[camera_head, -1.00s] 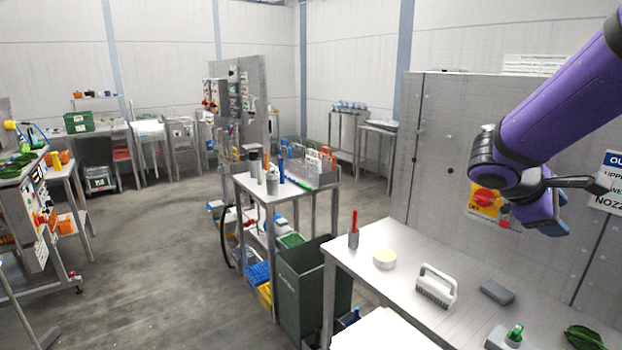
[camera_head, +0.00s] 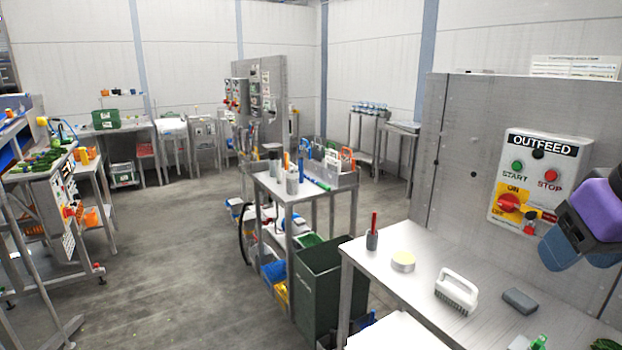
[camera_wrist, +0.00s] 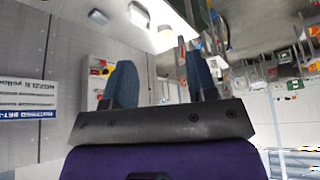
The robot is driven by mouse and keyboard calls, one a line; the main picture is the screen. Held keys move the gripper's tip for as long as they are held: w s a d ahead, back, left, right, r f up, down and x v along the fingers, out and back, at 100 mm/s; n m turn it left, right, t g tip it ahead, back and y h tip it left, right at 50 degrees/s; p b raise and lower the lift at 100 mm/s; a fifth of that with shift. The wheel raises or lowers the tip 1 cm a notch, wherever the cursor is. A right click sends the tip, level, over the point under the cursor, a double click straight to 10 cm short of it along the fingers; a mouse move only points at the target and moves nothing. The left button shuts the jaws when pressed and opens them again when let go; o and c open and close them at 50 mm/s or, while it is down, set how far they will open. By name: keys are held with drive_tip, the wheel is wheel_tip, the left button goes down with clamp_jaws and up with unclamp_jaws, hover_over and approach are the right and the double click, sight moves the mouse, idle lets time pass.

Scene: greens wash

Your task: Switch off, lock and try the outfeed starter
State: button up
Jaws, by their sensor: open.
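The outfeed starter (camera_head: 543,160) is a pale box on the grey panel at the right of the head view. It has a green START button (camera_head: 517,165), a red STOP button (camera_head: 550,175) and a red rotary handle (camera_head: 510,202) on a yellow plate. I cannot tell the handle's exact setting. A small red item (camera_head: 530,227) is at the plate's lower right; I cannot tell whether it is a padlock. My gripper (camera_head: 580,245) is open and empty, right of and below the starter. Its blue fingers (camera_wrist: 160,85) stand apart in the wrist view.
A steel table (camera_head: 425,235) below the panel holds a red pen in a cup (camera_head: 372,238), a round tub (camera_head: 403,261), a white-handled brush (camera_head: 457,291) and a grey block (camera_head: 519,301). A green bin (camera_head: 325,290) stands left of it. Open floor (camera_head: 180,235) lies further left.

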clamp_jaws()
idle(1.8)
